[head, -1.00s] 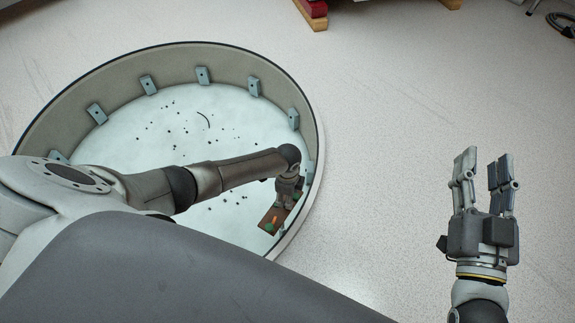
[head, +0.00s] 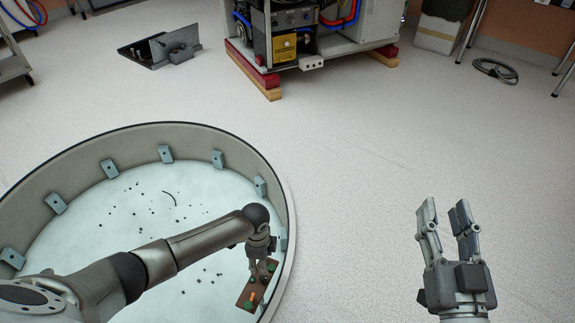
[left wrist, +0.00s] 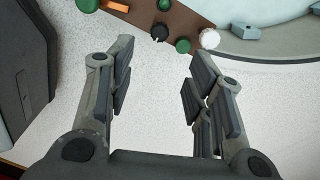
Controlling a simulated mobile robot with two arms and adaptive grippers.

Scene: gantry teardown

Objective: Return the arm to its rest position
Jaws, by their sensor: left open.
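My left arm (head: 185,250) reaches over a large round ring-walled tub. My left gripper (head: 261,268) points down by the tub's right wall, close to a brown board (head: 248,299) with green and orange parts. In the left wrist view the left gripper (left wrist: 158,85) has its fingers wide apart with nothing between them. The brown board (left wrist: 185,18) lies beyond the fingertips there, apart from them. My right gripper (head: 446,220) points up over bare floor at the right, its fingers apart and empty.
The tub (head: 288,225) has pale blocks along its inner wall and small dark bits on its white bottom. A machine on red and wooden blocks (head: 262,82) stands at the back. A dark metal bracket (head: 160,47) and a coiled cable (head: 495,70) lie on the floor. The middle floor is clear.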

